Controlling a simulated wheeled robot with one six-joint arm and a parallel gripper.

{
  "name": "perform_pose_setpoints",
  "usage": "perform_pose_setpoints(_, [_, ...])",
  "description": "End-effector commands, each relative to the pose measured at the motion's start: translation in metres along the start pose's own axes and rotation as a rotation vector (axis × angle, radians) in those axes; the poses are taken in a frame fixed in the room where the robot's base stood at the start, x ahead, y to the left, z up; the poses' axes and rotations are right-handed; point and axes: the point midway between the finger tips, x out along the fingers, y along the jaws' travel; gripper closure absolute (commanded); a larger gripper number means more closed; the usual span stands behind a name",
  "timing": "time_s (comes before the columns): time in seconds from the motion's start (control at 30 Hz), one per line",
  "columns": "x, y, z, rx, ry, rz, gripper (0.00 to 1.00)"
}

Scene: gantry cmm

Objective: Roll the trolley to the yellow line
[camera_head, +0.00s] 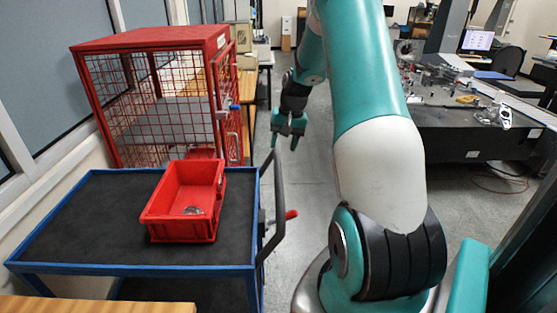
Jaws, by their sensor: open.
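The trolley (95,262) stands at the lower left, with a blue frame and a black top deck. A red bin (166,228) sits on its deck, with a small metallic item inside. The trolley's black push handle (279,195) rises at its right end, with a red-tipped lever (291,214) beside it. My gripper (284,143) is open and empty, pointing down, close to the top of the handle in the picture. I cannot tell whether it touches the handle. I cannot make out a yellow line on the floor.
A red mesh cage (150,45) stands directly behind the trolley, by the left wall. A wooden surface (95,306) shows at the bottom left. A dark machine table (470,140) stands at the right. Grey floor (312,190) is open between trolley and machine; a cable lies right.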

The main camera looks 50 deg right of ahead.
Motion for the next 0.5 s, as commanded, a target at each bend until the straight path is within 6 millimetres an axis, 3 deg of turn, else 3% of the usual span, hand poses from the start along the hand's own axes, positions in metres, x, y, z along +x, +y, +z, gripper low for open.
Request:
perform_pose_setpoints(0.2, [0.043,0.0,0.001,0.0,-0.004,0.001,0.49])
perform_pose_setpoints(0.5, [0.071,0.0,0.0,-0.001,0.0,0.0,0.49])
